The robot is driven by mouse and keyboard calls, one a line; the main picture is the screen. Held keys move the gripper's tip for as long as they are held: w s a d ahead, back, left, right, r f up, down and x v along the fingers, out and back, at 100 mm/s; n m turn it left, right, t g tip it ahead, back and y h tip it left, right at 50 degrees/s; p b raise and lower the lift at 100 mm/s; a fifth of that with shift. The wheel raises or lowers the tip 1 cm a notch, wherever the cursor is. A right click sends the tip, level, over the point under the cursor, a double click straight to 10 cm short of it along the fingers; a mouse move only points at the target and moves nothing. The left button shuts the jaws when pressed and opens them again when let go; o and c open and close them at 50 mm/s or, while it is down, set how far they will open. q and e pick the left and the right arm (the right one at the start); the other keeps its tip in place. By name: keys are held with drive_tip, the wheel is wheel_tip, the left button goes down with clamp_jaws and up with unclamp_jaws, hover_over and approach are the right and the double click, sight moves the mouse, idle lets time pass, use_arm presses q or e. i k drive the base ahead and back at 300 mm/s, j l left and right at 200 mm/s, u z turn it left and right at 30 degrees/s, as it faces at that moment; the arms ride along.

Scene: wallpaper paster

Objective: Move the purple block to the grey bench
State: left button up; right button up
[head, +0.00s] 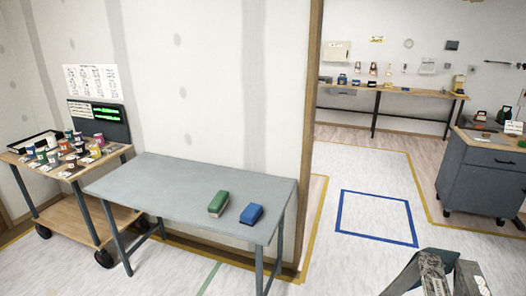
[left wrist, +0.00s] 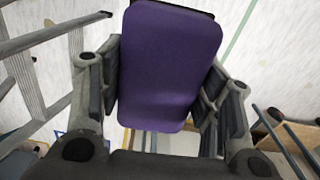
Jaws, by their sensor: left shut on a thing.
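The purple block (left wrist: 170,50) fills the upper middle of the left wrist view. My left gripper (left wrist: 164,88) is shut on it, with one finger on each side. The block is held above the floor. The grey bench (head: 155,185) stands against the wall in the head view. A green block (head: 219,203) and a blue block (head: 251,214) lie on its right part. The left part of its top is bare. Neither gripper nor the purple block shows in the head view. My right gripper is in neither view.
A wooden trolley (head: 72,212) with many small items stands left of the bench. A grey stepladder (head: 436,276) is at the lower right and also shows in the left wrist view (left wrist: 38,88). A blue taped square (head: 378,238) marks clear floor. A grey cabinet (head: 480,183) stands right.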

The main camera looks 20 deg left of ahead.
sight(186, 187)
drive_tip(key=i+j, duration=0.15)
drive_tip(key=j, duration=0.3)
drive_tip(key=i+j+z, duration=0.15)
drive_tip(key=j, duration=0.25)
drive_tip(key=i+j, duration=0.1)
drive_tip(key=j, duration=0.35)
drive_tip(key=i+j+z, duration=0.1)
drive_tip(key=j, duration=0.35)
drive_tip(key=i+j+z, duration=0.1)
drive_tip(key=j, duration=0.3)
drive_tip(key=i+j, duration=0.2)
drive_tip(key=i+j+z, duration=0.1)
drive_tip(key=j, duration=0.35)
drive_tip(key=i+j, duration=0.2)
drive_tip(key=j, duration=0.15)
drive_tip(key=i+j, duration=0.2)
drive_tip(key=i+j+z, duration=0.1)
drive_tip(key=j, duration=0.35)
drive_tip(key=i+j, duration=0.2)
drive_tip(key=j, duration=0.15)
drive_tip(key=i+j+z, duration=0.1)
drive_tip(key=j, duration=0.25)
